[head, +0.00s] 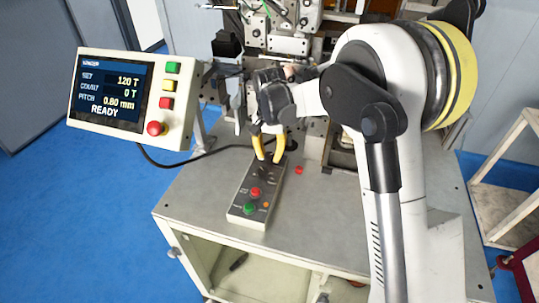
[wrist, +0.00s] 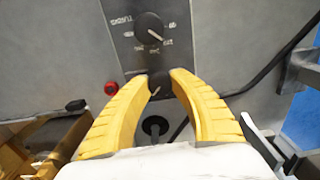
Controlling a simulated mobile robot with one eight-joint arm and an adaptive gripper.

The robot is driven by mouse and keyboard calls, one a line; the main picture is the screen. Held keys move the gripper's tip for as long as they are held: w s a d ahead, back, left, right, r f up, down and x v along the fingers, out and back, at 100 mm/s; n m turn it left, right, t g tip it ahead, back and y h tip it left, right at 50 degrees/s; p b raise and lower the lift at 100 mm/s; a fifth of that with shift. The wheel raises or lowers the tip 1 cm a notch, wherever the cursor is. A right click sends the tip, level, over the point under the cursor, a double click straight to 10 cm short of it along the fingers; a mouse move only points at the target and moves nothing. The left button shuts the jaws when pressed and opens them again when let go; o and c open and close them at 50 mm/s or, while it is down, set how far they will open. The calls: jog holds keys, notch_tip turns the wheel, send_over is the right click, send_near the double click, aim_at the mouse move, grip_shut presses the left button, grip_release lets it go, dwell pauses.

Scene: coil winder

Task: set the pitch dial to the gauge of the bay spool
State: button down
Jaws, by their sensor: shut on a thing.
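My gripper (wrist: 161,78) has yellow fingers closed on a small black knob (wrist: 157,88) with a light pointer line, at the far end of the control box. In the head view, my gripper (head: 268,148) reaches down to the end of this box (head: 239,211). A second black dial (wrist: 148,28) with white markings around it sits beside the held knob; its lettering is too blurred to read surely. The fingers partly hide the held knob and its scale. The display (head: 106,92) reads PITCH 0.80 mm, SET 120 T, COUNT 0 T, READY. I cannot make out the bay spool.
A small red button (head: 299,170) is on the bench top (head: 190,205) right of the box. A black cable (head: 190,162) runs behind it. The winding machine (head: 290,45) stands close behind.

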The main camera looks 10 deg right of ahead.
aim_at(270, 155)
dwell(0.4)
jog(key=c, duration=1.1)
grip_release()
jog(key=shift+o, duration=0.2)
notch_tip(270, 155, up, 12)
jog(key=s+d+r+n+t+b, duration=0.3)
jog(key=s+d, duration=0.5)
jog(key=s, duration=0.6)
jog(key=s+d+f+t+b, duration=0.1)
jog(key=s+d+f+t, duration=0.1)
jog(key=s, duration=0.4)
jog(key=s+d+f+n+t+b, duration=0.1)
jog(key=s+d+f+t, duration=0.1)
jog(key=s+f, duration=0.2)
jog(key=s, duration=0.2)
jog(key=shift+s+d+f+b, duration=0.3)
jog(key=shift+d+f+b, duration=0.05)
jog(key=shift+b, duration=0.05)
